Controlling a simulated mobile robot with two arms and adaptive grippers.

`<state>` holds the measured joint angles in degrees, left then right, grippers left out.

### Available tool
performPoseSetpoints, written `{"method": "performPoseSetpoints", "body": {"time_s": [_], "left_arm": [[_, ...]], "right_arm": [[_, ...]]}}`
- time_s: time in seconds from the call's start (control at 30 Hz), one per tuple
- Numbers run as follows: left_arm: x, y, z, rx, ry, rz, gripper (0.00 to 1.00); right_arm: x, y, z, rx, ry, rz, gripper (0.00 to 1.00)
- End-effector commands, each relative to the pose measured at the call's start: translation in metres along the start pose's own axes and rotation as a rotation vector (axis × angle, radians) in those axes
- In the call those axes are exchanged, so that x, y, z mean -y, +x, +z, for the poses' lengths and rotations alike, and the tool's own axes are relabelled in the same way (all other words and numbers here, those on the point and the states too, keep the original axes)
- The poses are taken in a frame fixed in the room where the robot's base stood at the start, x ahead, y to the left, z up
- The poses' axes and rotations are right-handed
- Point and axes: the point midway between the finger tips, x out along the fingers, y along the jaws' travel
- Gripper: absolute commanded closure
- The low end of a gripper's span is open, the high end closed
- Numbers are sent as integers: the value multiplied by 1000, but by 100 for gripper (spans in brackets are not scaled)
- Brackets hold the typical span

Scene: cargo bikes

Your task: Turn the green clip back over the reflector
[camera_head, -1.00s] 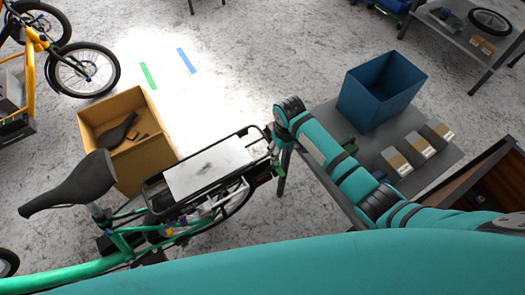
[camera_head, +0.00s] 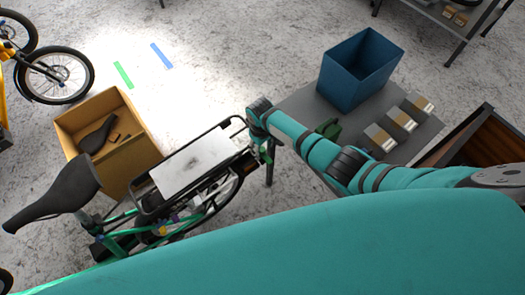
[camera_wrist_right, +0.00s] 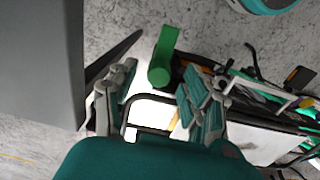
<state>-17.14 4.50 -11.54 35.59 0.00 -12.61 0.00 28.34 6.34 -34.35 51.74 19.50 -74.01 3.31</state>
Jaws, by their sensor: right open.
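A green clip (camera_wrist_right: 163,57) shows in the right wrist view as a short green bar with a rounded end, just beyond my fingertips. My right gripper (camera_wrist_right: 158,88) is open, with one finger to each side of the space below the clip, and nothing is held between them. In the head view my right arm reaches to the rear end of the green bike's rack (camera_head: 237,124), and its wrist hides most of the gripper. I cannot clearly make out the reflector beside the clip. My left gripper is out of view.
A cardboard box (camera_head: 135,138) stands beyond the bike's saddle (camera_head: 58,193). A white panel (camera_head: 192,165) lies on the rack.

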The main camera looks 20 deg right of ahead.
Motion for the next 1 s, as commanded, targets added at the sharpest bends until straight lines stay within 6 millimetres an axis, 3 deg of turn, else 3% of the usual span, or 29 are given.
{"method": "performPoseSetpoints", "body": {"time_s": [0.2,0.57,0.93,1.0], "left_arm": [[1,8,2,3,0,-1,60],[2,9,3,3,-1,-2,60],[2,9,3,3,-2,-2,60],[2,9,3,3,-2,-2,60]], "right_arm": [[0,25,-1,0,0,0,51],[0,29,0,-1,0,0,51],[0,29,0,-1,0,0,96],[0,29,0,-1,0,-1,100]]}}
